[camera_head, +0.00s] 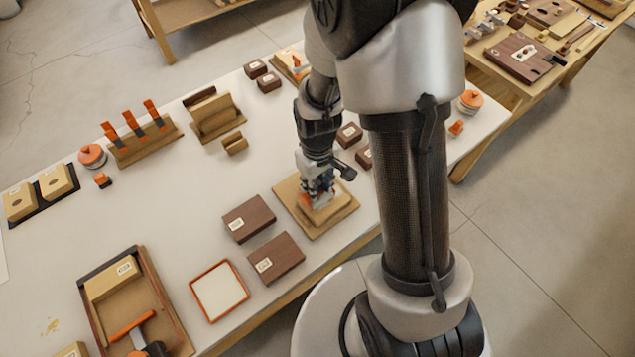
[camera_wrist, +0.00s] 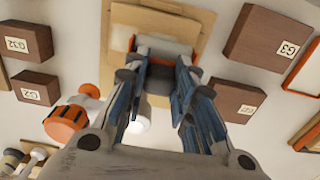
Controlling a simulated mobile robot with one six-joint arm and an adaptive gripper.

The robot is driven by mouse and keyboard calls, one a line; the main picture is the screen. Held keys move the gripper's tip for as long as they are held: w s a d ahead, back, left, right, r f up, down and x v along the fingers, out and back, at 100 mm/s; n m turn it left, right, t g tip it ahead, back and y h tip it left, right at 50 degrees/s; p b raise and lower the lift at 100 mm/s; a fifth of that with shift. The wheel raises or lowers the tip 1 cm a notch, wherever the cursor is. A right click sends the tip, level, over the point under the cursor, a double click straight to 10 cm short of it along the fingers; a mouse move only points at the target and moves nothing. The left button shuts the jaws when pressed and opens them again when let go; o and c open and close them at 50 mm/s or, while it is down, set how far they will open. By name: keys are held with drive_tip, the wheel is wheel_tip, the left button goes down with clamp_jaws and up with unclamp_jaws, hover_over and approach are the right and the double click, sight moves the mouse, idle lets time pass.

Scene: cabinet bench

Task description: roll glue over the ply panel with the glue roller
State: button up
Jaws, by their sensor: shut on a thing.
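The ply panel (camera_head: 341,205) is a pale tan sheet on a wider tan board (camera_head: 289,197) near the bench's front edge. It also shows at the top of the wrist view (camera_wrist: 192,30). My gripper (camera_head: 318,188) is low over the panel, its fingers pointing down. In the wrist view my gripper (camera_wrist: 163,72) is shut on the glue roller, whose pale grey cylinder (camera_wrist: 165,48) lies ahead of the fingertips, with an orange part beside it. The roller is over the panel; the fingers hide part of it, and I cannot tell whether it touches.
Dark labelled blocks (camera_head: 248,218) flank the board on both sides. An orange-rimmed white tray (camera_head: 193,288) lies front left, beside a wooden tray (camera_head: 176,322) holding an orange-handled tool (camera_head: 132,325). Wooden racks (camera_head: 146,148) stand farther back.

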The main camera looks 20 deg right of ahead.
drive_tip(key=shift+f+b, duration=0.55)
drive_tip(key=shift+f, duration=0.15)
idle(0.5)
drive_tip(key=shift+s, duration=0.1)
drive_tip(key=shift+s+d+r, duration=0.1)
drive_tip(key=shift+s+d, duration=0.1)
drive_tip(key=shift+s, duration=0.3)
drive_tip(key=shift+s+d+r, duration=0.1)
drive_tip(key=shift+s+d, duration=0.05)
drive_tip(key=shift+s, duration=0.35)
drive_tip(key=shift+w+f, duration=0.1)
drive_tip(key=shift+w+a, duration=0.2)
drive_tip(key=shift+w, duration=0.3)
drive_tip(key=shift+w+a, duration=0.2)
drive_tip(key=shift+w, duration=0.3)
drive_tip(key=shift+s+d, duration=0.2)
drive_tip(key=shift+s, duration=0.4)
drive_tip(key=shift+s+d, duration=0.2)
drive_tip(key=shift+s, duration=0.35)
drive_tip(key=shift+w, duration=0.1)
